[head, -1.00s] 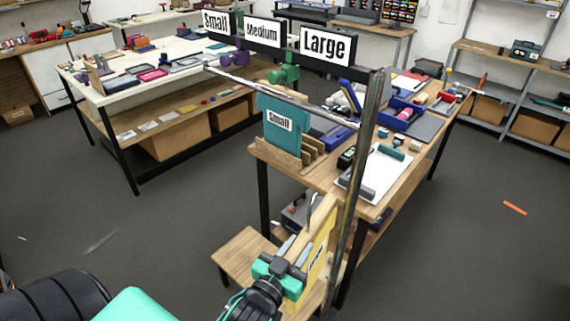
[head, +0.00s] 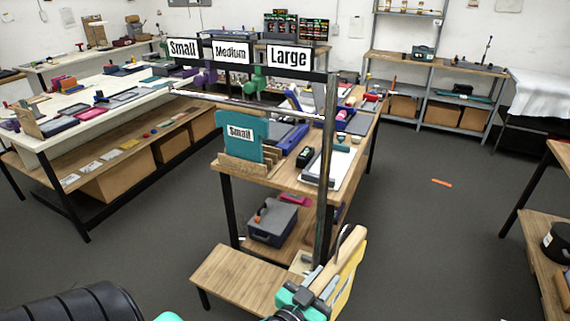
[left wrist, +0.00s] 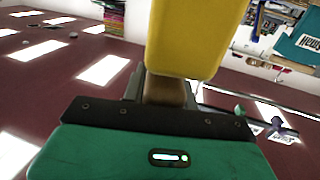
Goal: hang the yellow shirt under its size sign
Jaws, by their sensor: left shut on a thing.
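The yellow shirt (head: 342,290) shows nearly edge-on at the lower middle of the head view, below a wooden hanger piece (head: 347,258) with a hook. My left gripper (head: 308,285) is shut on it. In the left wrist view the yellow shirt (left wrist: 195,38) rises just beyond my left gripper (left wrist: 165,92). Its size label is hidden. The Small sign (head: 183,49), Medium sign (head: 231,53) and Large sign (head: 289,57) stand in a row on the rack's top bar. The rail (head: 250,107) runs below them. My right gripper is not in view.
The rack's dark post (head: 326,170) stands just behind the held shirt. A teal shirt (head: 240,140) labelled Small stands in a wooden holder (head: 245,166) on the cluttered table. A low wooden shelf (head: 240,282) is left of my gripper. Floor to the right is open.

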